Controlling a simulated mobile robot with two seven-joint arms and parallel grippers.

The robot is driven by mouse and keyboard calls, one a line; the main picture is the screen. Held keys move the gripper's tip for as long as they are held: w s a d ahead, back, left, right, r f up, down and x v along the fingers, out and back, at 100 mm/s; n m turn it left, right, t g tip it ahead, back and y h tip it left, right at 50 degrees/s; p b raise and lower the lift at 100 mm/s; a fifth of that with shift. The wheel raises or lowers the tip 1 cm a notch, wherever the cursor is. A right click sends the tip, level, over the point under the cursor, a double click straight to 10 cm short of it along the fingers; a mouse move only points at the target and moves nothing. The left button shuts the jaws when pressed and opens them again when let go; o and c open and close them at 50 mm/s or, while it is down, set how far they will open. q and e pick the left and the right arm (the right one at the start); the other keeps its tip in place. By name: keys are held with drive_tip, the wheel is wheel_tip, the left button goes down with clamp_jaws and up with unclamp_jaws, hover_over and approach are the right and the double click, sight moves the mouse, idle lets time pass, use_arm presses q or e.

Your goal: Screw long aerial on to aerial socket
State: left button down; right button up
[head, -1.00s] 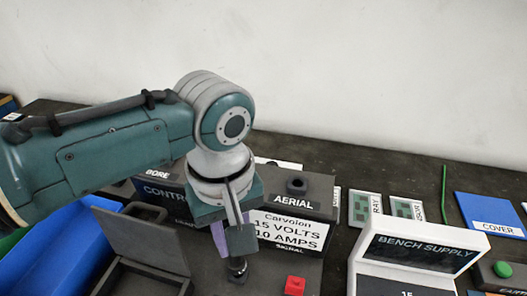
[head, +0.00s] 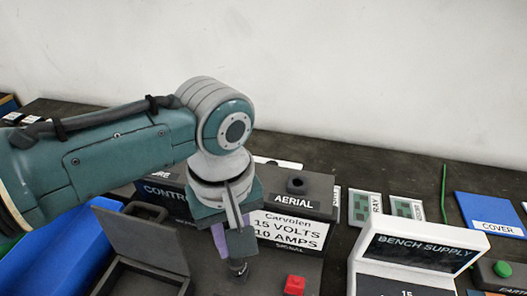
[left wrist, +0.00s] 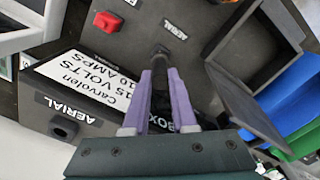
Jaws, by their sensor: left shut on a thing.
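My left gripper (head: 230,250) points down in front of the box labelled AERIAL, in the head view. In the left wrist view its two purple fingers (left wrist: 160,98) are shut on a dark upright piece, apparently the aerial (left wrist: 160,56). The lower end of this piece (head: 239,268) shows just below the fingers, by the AERIAL label on the dark panel; I cannot tell if it touches the panel. The aerial socket (head: 296,186) is a short black ring on top of the box, right of the gripper; it also shows in the left wrist view (left wrist: 63,128). My right gripper is out of view.
A red block (head: 294,286) sits on the dark panel right of the gripper. A lidded dark box (head: 143,238) and a blue bin (head: 80,245) stand left. The bench supply (head: 420,255), small green-and-white cards and a green rod (head: 443,193) lie right.

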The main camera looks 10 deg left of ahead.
use_arm(q)
drive_tip(key=shift+f+b, duration=0.5)
drive_tip(key=shift+f, duration=0.3)
drive_tip(key=c, duration=0.6)
unclamp_jaws()
drive_tip(key=shift+c, duration=0.2)
drive_tip(key=shift+r, duration=0.1)
drive_tip(key=shift+r, duration=0.4)
wheel_tip(320, 180, up, 9)
drive_tip(key=shift+r+p, duration=0.1)
drive_tip(key=shift+p, duration=1.1)
